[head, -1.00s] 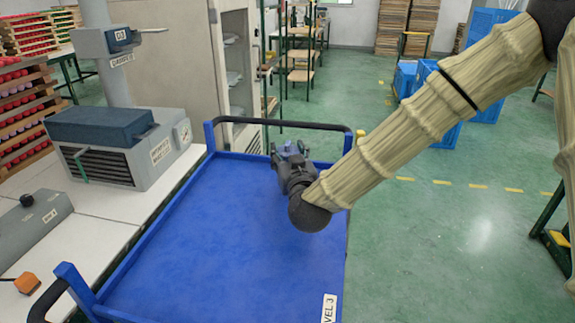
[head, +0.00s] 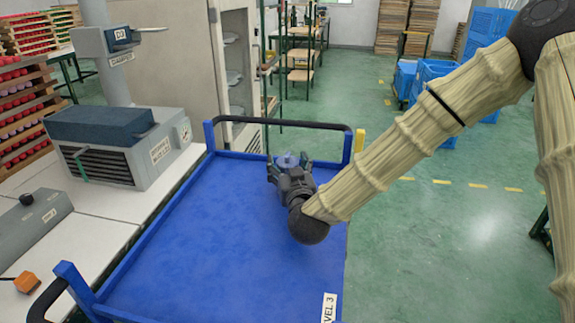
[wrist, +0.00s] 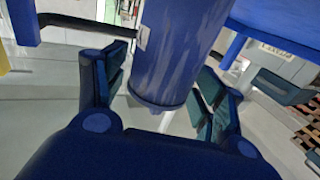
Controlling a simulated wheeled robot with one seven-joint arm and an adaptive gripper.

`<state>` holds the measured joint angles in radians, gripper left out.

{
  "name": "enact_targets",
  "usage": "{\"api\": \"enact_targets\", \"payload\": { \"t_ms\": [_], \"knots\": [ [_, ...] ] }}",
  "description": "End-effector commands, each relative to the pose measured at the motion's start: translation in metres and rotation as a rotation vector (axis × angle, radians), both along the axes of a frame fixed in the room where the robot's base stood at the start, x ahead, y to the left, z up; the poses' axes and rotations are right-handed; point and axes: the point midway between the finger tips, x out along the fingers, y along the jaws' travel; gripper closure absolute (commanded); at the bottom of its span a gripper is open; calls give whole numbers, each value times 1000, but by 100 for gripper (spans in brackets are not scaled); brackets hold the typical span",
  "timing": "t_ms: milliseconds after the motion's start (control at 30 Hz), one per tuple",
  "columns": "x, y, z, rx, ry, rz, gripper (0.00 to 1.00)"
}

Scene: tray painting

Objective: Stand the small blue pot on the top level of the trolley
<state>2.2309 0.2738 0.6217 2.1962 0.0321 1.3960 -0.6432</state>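The small blue pot (head: 288,160) is between the fingers of my gripper (head: 289,166), over the far part of the trolley's blue top level (head: 220,240). In the wrist view the pot (wrist: 172,50) is a dark blue cylinder with one finger on each side of it, and my gripper (wrist: 165,80) appears shut on it. One end of the pot runs out of the frame at the top. The pot looks upright in the head view. My wrist hides its lower part, so I cannot tell whether it touches the deck.
The trolley's black end bar (head: 280,124) and blue corner posts rise just beyond the pot. A grey machine (head: 125,145) and a white bench (head: 95,230) stand along the left side. The middle and near parts of the deck are clear.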

Motion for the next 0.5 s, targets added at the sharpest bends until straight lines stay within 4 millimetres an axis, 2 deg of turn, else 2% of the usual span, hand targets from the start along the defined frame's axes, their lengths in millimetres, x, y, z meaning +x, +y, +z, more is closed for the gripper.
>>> {"api": "enact_targets", "payload": {
  "t_ms": [367, 500],
  "knots": [
    [0, 0, 4, 1, 0, -1, 27],
    [-15, -3, 2, 0, 2, 1, 27]
  ]
}}
